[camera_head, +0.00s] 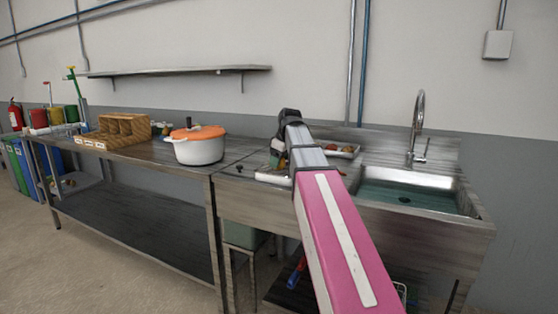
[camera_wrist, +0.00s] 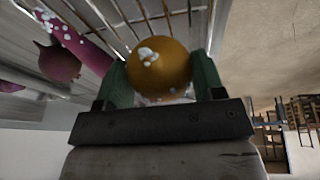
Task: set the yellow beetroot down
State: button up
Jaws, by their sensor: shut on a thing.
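The yellow beetroot (camera_wrist: 160,68), a round orange-yellow thing with pale patches on top, sits between the two green fingers of my gripper (camera_wrist: 158,88) in the wrist view. The gripper is shut on it, with one finger at each side. A dark pink beetroot-like thing (camera_wrist: 60,63) and a magenta thing with white patches (camera_wrist: 78,42) lie to the left in that view. In the head view my own arm covers most of the gripper and the yellow beetroot cannot be made out. I cannot tell whether the beetroot touches a surface.
A sink basin with water (camera_head: 410,197) and a tall faucet (camera_head: 417,125) are right of my arm. A pale tray with food (camera_head: 343,151) is behind it. A white pot with orange lid (camera_head: 198,148) and a wooden rack (camera_head: 120,130) stand on the left table.

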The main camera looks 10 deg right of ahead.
jog(key=o, duration=1)
jog(key=shift+c, duration=0.2)
jog(key=v, duration=1.2)
jog(key=shift+r, duration=0.1)
